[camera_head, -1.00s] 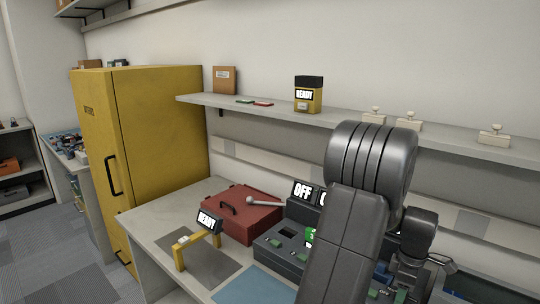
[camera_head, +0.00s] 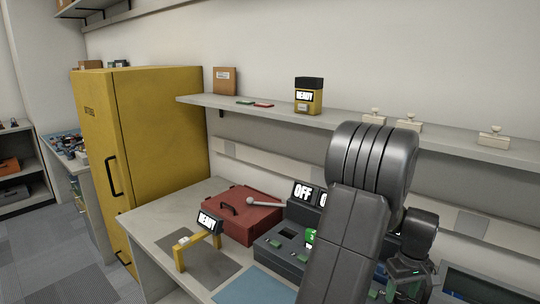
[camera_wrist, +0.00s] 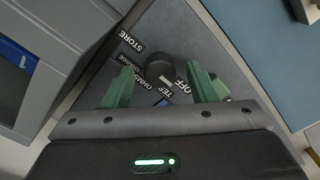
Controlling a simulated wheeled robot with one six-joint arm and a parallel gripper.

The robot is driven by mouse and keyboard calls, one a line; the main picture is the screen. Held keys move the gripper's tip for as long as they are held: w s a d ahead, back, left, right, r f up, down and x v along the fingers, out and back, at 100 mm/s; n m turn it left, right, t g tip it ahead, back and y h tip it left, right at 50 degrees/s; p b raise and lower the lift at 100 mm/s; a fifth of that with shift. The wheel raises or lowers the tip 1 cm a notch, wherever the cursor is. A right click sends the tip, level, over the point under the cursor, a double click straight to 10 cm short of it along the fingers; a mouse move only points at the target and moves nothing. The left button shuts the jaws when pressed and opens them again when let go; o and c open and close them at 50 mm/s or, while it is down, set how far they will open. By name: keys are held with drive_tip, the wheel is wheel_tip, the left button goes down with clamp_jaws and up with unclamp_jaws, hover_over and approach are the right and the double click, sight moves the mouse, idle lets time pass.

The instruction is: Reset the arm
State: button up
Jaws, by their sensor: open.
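My gripper (camera_wrist: 160,88) is open, with its two green fingers apart in the wrist view. A black round knob (camera_wrist: 160,68) shows between and beyond the fingertips, on a dark panel with labels such as STORE, CHARGE and OFF around it. I cannot tell how far the fingers are from the knob. In the head view my dark arm stands over the right part of the bench and hides part of the dark charger-like unit (camera_head: 270,249).
A red case (camera_head: 241,216) and a yellow stand with a READY display (camera_head: 208,222) are on the bench. A yellow cabinet (camera_head: 150,150) stands at left. A wall shelf (camera_head: 350,122) runs behind my arm, bearing a yellow READY radio (camera_head: 308,96).

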drive_tip(key=m, duration=0.5)
drive_tip(key=shift+m, duration=0.3)
drive_tip(key=m, duration=0.5)
drive_tip(key=shift+p, duration=0.4)
drive_tip(key=shift+w, duration=0.1)
